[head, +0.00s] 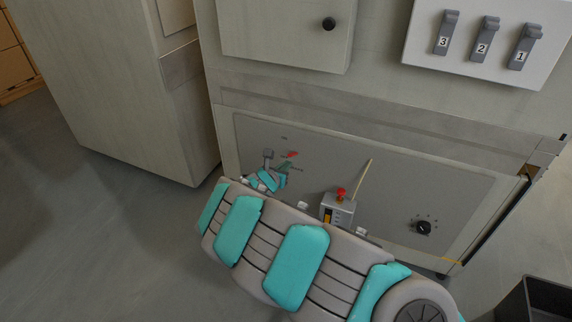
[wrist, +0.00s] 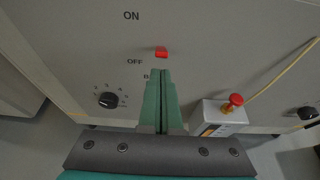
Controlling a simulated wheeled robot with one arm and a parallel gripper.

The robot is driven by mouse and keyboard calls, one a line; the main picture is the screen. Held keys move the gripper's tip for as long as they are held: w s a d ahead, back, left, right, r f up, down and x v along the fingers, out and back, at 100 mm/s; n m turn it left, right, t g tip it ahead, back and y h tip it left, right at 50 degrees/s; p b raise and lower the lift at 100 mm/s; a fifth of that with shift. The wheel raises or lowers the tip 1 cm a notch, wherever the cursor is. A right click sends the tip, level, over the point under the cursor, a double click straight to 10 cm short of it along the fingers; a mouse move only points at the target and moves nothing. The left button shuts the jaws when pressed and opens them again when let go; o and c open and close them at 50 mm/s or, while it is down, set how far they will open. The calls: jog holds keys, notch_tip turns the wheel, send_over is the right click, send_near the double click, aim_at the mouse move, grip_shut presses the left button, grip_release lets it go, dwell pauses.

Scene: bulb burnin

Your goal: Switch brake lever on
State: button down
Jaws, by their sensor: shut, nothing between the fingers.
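The brake lever (wrist: 161,52) shows in the wrist view as a small red handle on the grey panel. It sits below the ON label and near the height of the OFF label. A label starting with B is partly hidden by my fingers. In the head view the red handle (head: 291,154) shows just beyond my gripper. My gripper (wrist: 160,73) is shut and empty, its green fingertips just below the red handle. I cannot tell whether they touch it.
A small box (wrist: 218,118) with a red button stands out right of my gripper, with a thin yellowish rod beside it. Black dials sit left (wrist: 108,100) and right (head: 424,228) on the panel. Numbered switches (head: 482,40) are above. A dark bin (head: 535,300) stands at lower right.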

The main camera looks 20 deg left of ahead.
jog(key=r+v, duration=0.1)
jog(key=v, duration=0.8)
jog(key=shift+r, duration=0.35)
jog(key=shift+w+d, duration=0.1)
jog(key=shift+w, duration=0.1)
